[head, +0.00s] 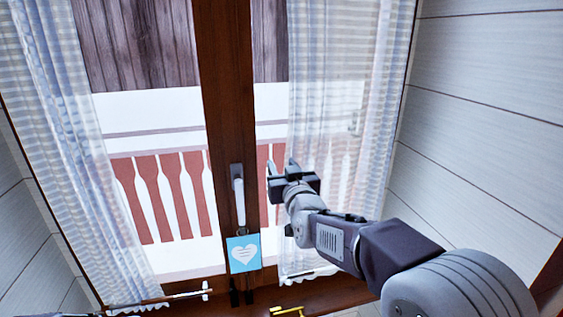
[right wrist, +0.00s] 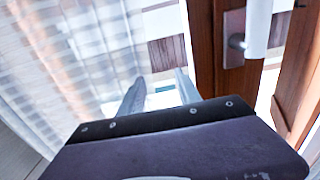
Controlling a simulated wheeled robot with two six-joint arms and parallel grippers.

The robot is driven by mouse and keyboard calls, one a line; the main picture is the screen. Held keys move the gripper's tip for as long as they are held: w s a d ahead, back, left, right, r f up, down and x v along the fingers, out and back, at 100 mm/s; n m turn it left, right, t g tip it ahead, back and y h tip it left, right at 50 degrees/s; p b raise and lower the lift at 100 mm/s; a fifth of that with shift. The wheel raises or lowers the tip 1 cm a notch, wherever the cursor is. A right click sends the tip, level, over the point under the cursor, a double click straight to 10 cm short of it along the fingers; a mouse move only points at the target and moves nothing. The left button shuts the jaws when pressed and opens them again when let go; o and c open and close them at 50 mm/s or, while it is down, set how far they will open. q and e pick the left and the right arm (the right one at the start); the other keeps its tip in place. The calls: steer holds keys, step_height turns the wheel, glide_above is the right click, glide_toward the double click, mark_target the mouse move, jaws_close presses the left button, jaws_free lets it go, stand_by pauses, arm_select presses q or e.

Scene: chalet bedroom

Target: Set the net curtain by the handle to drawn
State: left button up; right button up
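Two sheer white net curtains hang over the window, a left one (head: 62,130) and a right one (head: 335,120). Both panels are gathered toward the sides, with bare glass beside the central brown frame. The white window handle (head: 238,188) sits on that frame and also shows in the right wrist view (right wrist: 257,30). My right gripper (head: 281,167) is near the inner edge of the right curtain, just right of the handle. In the right wrist view its fingers (right wrist: 160,92) are apart, with no cloth visible between them; the curtain is to their left.
A blue card with a white heart (head: 243,254) hangs below the handle. Thin rods with white ends (head: 205,291) show near the curtain bottoms. A yellow object (head: 288,311) lies at the bottom edge. A plank wall (head: 490,110) bounds the right side.

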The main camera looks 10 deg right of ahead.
steer(key=shift+w, duration=0.25)
jaws_close()
stand_by(1.4)
